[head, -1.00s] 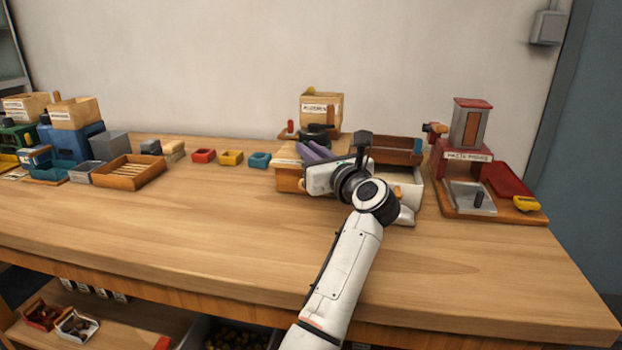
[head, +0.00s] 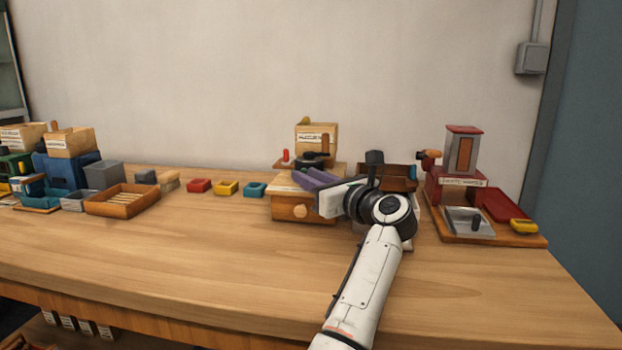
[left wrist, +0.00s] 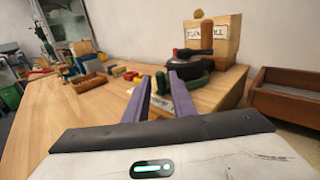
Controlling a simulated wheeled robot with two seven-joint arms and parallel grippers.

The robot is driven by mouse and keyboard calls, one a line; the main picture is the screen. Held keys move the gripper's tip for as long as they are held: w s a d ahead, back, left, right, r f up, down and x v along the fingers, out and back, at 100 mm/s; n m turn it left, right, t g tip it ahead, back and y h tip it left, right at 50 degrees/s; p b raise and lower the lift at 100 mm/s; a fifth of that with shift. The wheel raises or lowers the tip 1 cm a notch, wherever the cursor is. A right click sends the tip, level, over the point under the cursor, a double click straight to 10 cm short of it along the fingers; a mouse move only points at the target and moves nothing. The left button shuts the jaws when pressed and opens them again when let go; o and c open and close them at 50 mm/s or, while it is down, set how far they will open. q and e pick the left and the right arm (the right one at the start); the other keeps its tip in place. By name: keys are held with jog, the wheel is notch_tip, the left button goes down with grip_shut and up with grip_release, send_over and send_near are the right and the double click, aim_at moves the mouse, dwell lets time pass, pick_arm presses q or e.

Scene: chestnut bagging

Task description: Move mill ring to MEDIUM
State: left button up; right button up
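The mill (head: 317,139) stands at the back of the bench, a pale wooden box with a label on a wooden base. Its dark round ring (head: 311,162) lies below the box, with a brown upright handle (head: 325,145). In the left wrist view the ring (left wrist: 190,65) lies just beyond the fingertips. My left gripper (head: 305,177) has two purple fingers pointing at the mill. In the left wrist view the fingers (left wrist: 160,84) are apart with nothing gripped between them. The MEDIUM mark cannot be made out. My right gripper is out of view.
A brown open box (left wrist: 285,95) stands right of the mill. Further right is a red and grey machine (head: 461,165) on a board. Small red, yellow and teal trays (head: 226,188) sit to the left. The front of the bench (head: 200,260) is clear.

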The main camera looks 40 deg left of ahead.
pick_arm(q)
jog(key=shift+o, duration=0.5)
notch_tip(320, 180, up, 10)
jog(key=p, duration=0.1)
